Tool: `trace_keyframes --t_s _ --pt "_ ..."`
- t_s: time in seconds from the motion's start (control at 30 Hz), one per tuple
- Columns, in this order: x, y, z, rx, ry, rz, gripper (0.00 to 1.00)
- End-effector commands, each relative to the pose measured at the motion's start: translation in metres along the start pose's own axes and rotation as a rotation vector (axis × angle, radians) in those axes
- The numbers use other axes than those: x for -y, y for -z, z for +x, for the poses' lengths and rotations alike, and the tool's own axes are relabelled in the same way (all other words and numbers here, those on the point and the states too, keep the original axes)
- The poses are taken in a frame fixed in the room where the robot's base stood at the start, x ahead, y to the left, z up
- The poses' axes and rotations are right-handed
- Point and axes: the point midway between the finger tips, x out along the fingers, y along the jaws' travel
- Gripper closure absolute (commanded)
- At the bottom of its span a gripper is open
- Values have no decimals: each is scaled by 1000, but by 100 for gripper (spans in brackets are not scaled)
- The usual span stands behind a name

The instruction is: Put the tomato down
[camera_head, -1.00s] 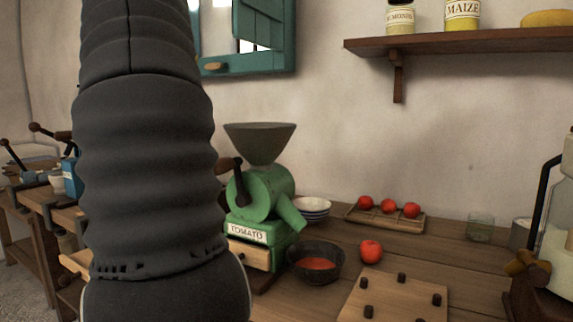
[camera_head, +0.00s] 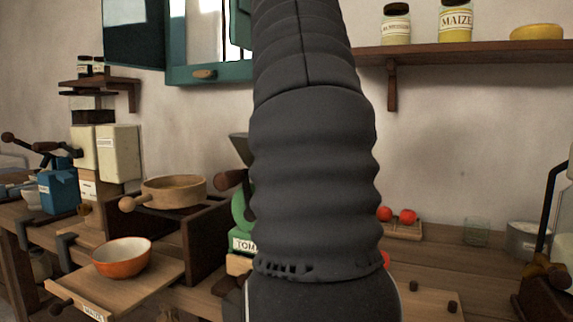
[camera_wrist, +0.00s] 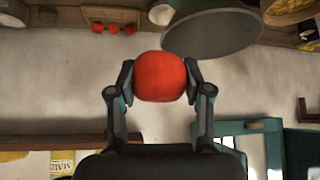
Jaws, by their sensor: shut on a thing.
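My gripper (camera_wrist: 158,82) is shut on a red tomato (camera_wrist: 160,77) in the wrist view, one finger on each side of it. The tomato is held up in the air, clear of any surface that I can see. The wrist view is upside down. A dark wide hopper (camera_wrist: 213,36) shows beyond the tomato, to its upper right. My gripper is out of the head view, where my dark arm covers the middle.
A tray (camera_head: 403,231) with tomatoes (camera_head: 407,216) sits at the back of the counter. The green mill (camera_head: 243,212) is largely hidden by my arm. An orange bowl (camera_head: 122,257) and a wooden pan (camera_head: 174,190) stand left. A glass (camera_head: 477,231) stands right.

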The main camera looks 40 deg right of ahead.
Motion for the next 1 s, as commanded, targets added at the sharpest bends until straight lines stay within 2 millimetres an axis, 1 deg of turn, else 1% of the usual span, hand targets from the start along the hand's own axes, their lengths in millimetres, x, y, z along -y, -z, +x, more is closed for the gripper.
trace_keyframes --t_s 0.4,0.6,0.83,0.97,1.0 --pt "56 14 74 4 -2 -2 92" --pt "75 20 100 1 -3 1 92" --pt "75 13 108 0 -3 2 92" --pt "74 3 119 1 -3 2 92" --pt "74 -1 125 0 -3 3 92"
